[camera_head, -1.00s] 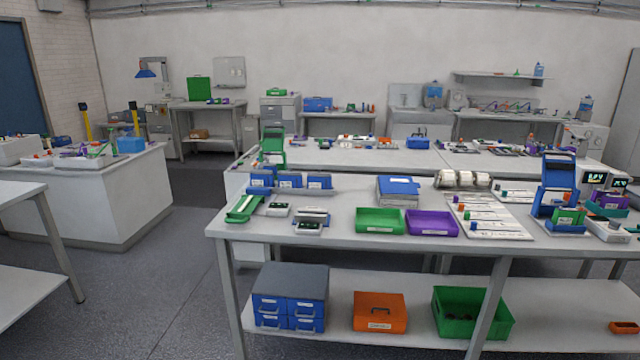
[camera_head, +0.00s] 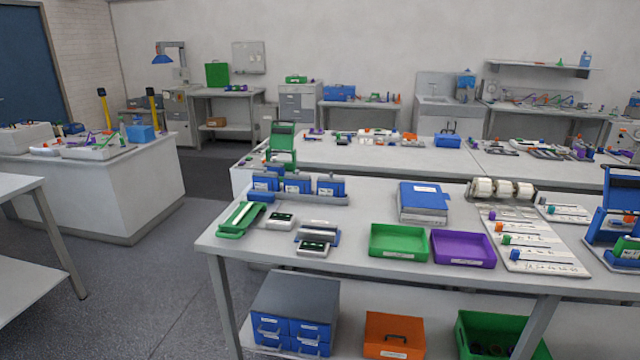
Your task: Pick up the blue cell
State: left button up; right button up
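On the front bench, a white board (camera_head: 535,258) lies at the right with several small cells in rows, each with a coloured end. Other blue items are on the bench, including a blue stand (camera_head: 612,205) at the right edge, partly cut off. Neither of my grippers is in view.
The front bench (camera_head: 345,270) also carries a green tray (camera_head: 398,242), a purple tray (camera_head: 463,248), blue binders (camera_head: 423,201) and small meters (camera_head: 313,249). White rolls (camera_head: 502,189) stand behind the board. Floor (camera_head: 150,290) is clear left of the bench.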

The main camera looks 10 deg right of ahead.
aim_at(325, 189)
jog(key=i+l+u, duration=0.35)
jog(key=i+l, duration=0.5)
jog(key=l, duration=0.1)
